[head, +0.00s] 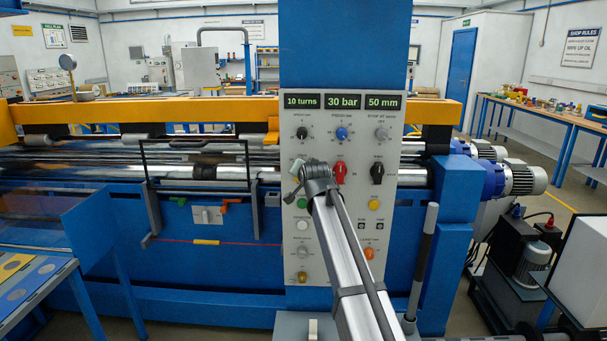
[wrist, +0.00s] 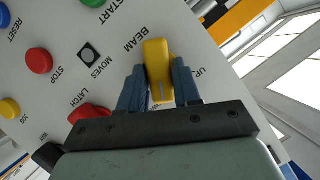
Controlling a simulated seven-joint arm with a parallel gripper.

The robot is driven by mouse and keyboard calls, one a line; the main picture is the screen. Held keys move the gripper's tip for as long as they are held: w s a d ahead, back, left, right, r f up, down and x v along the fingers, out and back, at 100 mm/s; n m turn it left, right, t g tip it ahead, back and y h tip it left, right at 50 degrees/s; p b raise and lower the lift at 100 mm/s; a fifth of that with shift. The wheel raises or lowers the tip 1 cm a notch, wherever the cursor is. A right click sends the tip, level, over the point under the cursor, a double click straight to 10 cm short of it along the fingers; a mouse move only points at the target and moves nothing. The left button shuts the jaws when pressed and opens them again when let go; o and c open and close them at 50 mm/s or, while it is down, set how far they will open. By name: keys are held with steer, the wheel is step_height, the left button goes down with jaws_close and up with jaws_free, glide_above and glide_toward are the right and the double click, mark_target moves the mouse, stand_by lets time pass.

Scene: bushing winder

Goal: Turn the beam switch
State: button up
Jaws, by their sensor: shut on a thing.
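The beam switch (wrist: 158,62) is a yellow knob on the pale grey panel, beside the printed word BEAM in the wrist view. My gripper (wrist: 160,72) has one blue-grey finger on each side of this knob and is shut on it. The knob's long handle points roughly up and down in the wrist picture. In the head view my gripper (head: 296,184) is at the left part of the control panel (head: 322,240), and the beam switch is hidden there behind it.
Near the knob in the wrist view are a red handle by LATCH (wrist: 90,112), a red STOP button (wrist: 39,61) and a green START button (wrist: 93,2). In the head view a red lever (head: 340,173) and a black lever (head: 377,173) sit right of my gripper.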

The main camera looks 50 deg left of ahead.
steer(key=n+h, duration=0.1)
steer(key=n, duration=0.1)
steer(key=n+t+h, duration=0.1)
steer(key=n, duration=0.1)
steer(key=shift+s+a+r+t, duration=0.1)
steer(key=shift+s+a+t, duration=0.05)
steer(key=shift+t, duration=0.15)
stand_by(0.5)
steer(key=o, duration=1)
steer(key=shift+c, duration=0.2)
steer(key=v, duration=1.3)
steer(key=shift+s+r, duration=0.3)
steer(key=shift+s, duration=0.05)
